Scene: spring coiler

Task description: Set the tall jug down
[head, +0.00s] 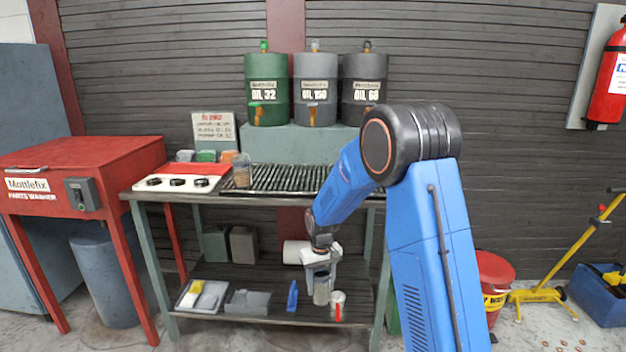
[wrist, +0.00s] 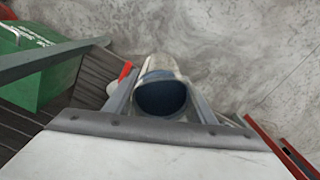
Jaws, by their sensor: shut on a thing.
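My gripper (head: 321,272) hangs in front of the bench at about the height of the lower shelf. It is shut on a grey metal jug (head: 321,291), taken to be the tall jug. In the wrist view the jug (wrist: 160,92) sits between my two fingers (wrist: 160,100), its round mouth and dark blue inside facing the camera. Bare floor shows behind it there. The jug's base is hard to make out, and I cannot tell whether it touches anything.
The lower shelf (head: 270,270) holds a white cup (head: 338,298) with a red part just right of the jug, a blue item (head: 292,297), a grey bin (head: 248,302) and a tray (head: 184,303). A slatted rack (head: 285,178) on the bench top looks mostly clear; a clear jar (head: 242,172) stands at its left.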

